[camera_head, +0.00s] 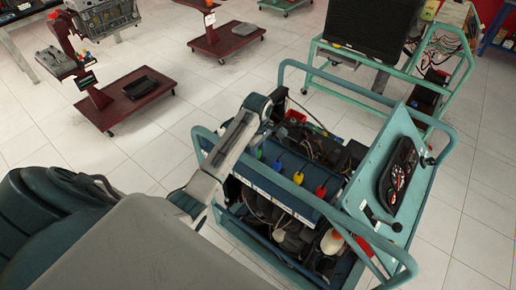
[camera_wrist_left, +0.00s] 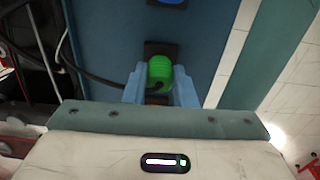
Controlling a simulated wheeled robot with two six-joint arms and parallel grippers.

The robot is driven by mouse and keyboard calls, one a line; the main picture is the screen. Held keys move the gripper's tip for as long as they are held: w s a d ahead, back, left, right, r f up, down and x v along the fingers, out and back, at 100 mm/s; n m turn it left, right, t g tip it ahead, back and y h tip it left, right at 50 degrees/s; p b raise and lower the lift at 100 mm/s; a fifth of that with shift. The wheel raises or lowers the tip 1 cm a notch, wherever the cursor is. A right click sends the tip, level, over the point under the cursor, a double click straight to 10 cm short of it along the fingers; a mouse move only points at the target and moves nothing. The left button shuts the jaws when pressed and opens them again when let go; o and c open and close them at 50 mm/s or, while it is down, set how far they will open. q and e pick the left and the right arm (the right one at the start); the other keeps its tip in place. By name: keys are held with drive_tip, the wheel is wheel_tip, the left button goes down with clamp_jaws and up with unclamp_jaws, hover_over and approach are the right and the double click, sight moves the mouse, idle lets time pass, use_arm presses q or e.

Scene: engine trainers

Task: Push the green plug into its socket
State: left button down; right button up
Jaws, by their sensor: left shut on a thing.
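The green plug (camera_wrist_left: 160,72) is between the pale blue fingers of my left gripper (camera_wrist_left: 160,88) in the left wrist view. The gripper is shut on it. A dark square socket (camera_wrist_left: 161,48) on the blue panel (camera_wrist_left: 110,40) lies directly behind the plug's far end. I cannot tell how deep the plug sits in it. In the head view my left arm reaches over the teal frame, and the green plug (camera_head: 258,153) shows small at the left end of the plug row. The fingertips are hard to make out there. My right gripper is not in view.
Blue (camera_head: 277,165), yellow (camera_head: 298,177) and red (camera_head: 321,190) plugs follow along the blue panel. Teal frame bars (camera_head: 350,90) surround the engine. A black cable (camera_wrist_left: 95,78) runs near the gripper.

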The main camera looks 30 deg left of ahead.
use_arm(q)
drive_tip(key=shift+f, duration=0.25)
idle(0.4)
drive_tip(key=c, duration=1.1)
unclamp_jaws()
drive_tip(key=shift+r, duration=3.5)
clamp_jaws()
